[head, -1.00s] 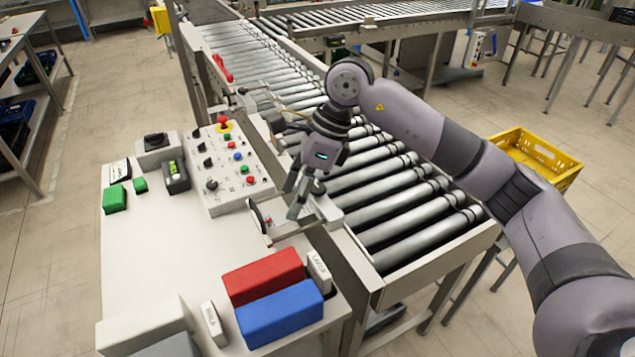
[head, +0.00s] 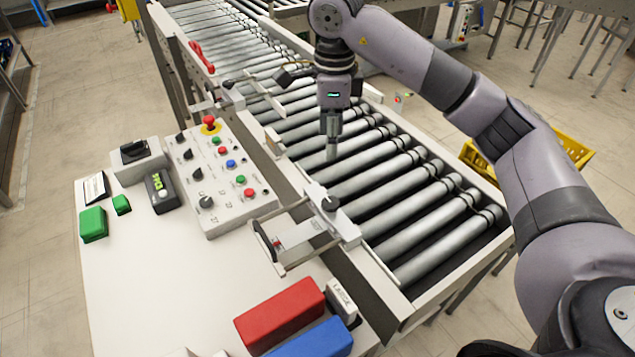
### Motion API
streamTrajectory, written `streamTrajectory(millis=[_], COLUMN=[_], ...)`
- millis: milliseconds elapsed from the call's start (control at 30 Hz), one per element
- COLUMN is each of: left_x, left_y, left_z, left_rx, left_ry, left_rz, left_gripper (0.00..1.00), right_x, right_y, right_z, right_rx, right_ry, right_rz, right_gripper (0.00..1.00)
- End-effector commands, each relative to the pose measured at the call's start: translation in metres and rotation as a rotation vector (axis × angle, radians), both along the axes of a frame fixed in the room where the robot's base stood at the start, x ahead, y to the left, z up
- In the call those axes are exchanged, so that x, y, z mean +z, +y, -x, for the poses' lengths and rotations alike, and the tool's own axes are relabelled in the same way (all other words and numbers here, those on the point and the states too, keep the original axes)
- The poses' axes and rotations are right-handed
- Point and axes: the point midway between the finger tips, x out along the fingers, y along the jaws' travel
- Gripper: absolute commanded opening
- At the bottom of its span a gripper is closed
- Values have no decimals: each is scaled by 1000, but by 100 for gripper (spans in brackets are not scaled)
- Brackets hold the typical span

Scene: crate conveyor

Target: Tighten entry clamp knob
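A clamp block (head: 335,222) with a black knob (head: 330,204) stands on the near side rail of the roller conveyor. The knob is in plain view with nothing touching it. A second, similar clamp (head: 228,93) sits farther up the same rail, with a small dark knob on top. I cannot tell from the picture which is the entry clamp. My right gripper (head: 332,154) points straight down over the rollers, beyond the near knob and apart from it. Its fingers are seen edge-on as one narrow column, so their opening is hidden. My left gripper is not in view.
A control panel (head: 212,178) with buttons and switches lies on the white table (head: 150,280). Red (head: 280,316) and blue (head: 318,342) blocks sit at the front. A yellow crate (head: 573,150) is at right.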

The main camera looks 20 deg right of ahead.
Motion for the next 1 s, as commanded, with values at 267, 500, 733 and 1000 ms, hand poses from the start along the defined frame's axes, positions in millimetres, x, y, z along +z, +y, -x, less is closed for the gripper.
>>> streamTrajectory(millis=[267,500,733,1000], left_x=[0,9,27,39], left_y=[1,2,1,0], left_z=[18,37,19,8], left_rx=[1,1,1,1], left_ry=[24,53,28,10], left_rz=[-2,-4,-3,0], left_gripper=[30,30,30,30], right_x=[-29,-73,-122,-163], right_y=[1,0,0,1], right_z=[1,2,3,2], right_rx=[1,0,-1,1], right_ry=[7,8,7,2], right_rz=[-2,-2,-1,-2], right_gripper=[54,54,54,54])
